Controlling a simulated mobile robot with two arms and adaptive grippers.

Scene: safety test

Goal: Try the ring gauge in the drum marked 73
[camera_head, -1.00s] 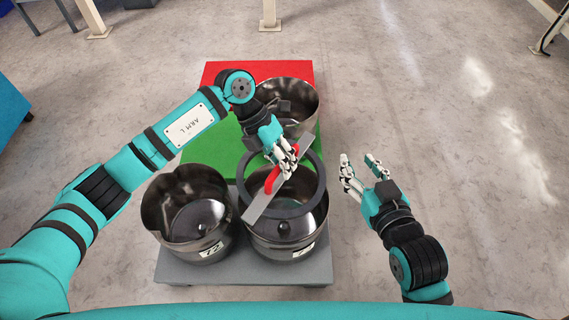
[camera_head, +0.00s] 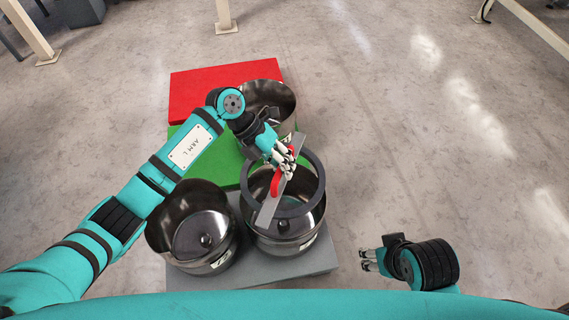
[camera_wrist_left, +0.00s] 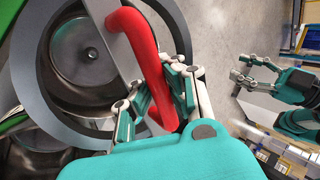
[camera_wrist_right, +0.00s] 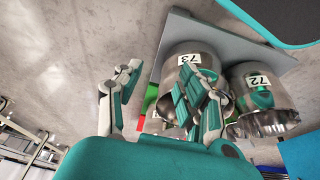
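The ring gauge is a dark grey ring (camera_head: 319,174) with a flat metal bar and a red handle (camera_head: 275,184). My left gripper (camera_head: 284,168) is shut on the red handle, also seen in the left wrist view (camera_wrist_left: 143,55). The ring is over the mouth of the front right drum (camera_head: 283,246); whether it touches the rim, I cannot tell. In the right wrist view this drum (camera_wrist_right: 198,47) bears the label 73. My right gripper (camera_head: 368,260) is empty, right of the drums; its fingers are apart in the right wrist view (camera_wrist_right: 160,82).
The drum marked 72 (camera_head: 165,235) stands left of drum 73 on a grey platform (camera_head: 315,262). A third drum (camera_head: 285,92) stands behind, by green (camera_head: 185,145) and red (camera_head: 195,90) blocks. Open floor lies to the right.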

